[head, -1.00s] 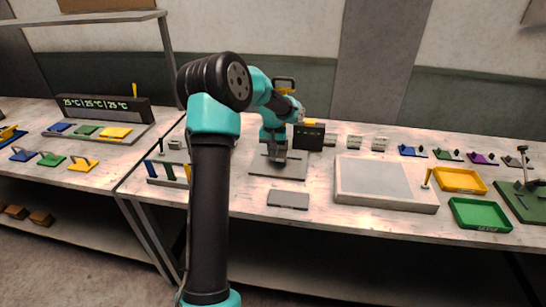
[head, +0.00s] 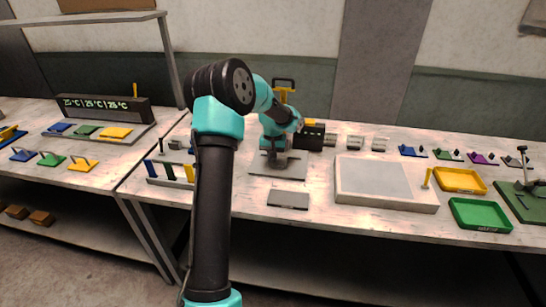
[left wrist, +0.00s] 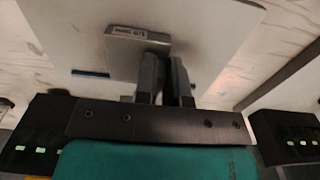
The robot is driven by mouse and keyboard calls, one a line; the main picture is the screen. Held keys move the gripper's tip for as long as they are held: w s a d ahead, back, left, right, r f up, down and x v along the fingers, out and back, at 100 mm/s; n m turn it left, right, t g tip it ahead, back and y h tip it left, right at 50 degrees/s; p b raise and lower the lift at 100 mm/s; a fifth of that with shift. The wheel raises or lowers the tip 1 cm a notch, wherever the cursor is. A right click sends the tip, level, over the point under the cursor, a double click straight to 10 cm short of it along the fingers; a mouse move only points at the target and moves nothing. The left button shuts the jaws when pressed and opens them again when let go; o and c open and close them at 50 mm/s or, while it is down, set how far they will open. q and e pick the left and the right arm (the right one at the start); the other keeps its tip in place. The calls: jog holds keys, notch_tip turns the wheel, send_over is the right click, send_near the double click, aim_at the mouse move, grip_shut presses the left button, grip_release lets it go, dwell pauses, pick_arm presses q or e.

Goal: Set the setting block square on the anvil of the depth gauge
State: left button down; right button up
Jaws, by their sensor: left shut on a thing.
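My left gripper (head: 274,165) hangs fingers-down over a light grey plate (head: 294,171) at the middle of the bench, which I take for the base of the depth gauge. In the left wrist view its two fingers (left wrist: 164,62) are close together, shut on a grey block (left wrist: 125,45) with a small printed label. I take this for the setting block; the label is too blurred to read. The pale plate (left wrist: 215,50) lies behind it. I cannot tell whether block and plate touch. The anvil is hidden behind the gripper. My right gripper is not in view.
A black box (head: 309,137) stands behind the plate; a dark grey slab (head: 288,200) lies in front. A broad pale block (head: 384,205), a yellow tray (head: 459,181) and a green tray (head: 480,214) stand to the right. Coloured upright pieces in a rack (head: 166,181) stand left.

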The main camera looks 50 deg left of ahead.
pick_arm(q)
jog(key=shift+f, duration=0.1)
jog(key=c, duration=1.2)
grip_release()
notch_tip(320, 180, up, 12)
jog(key=shift+d, duration=0.1)
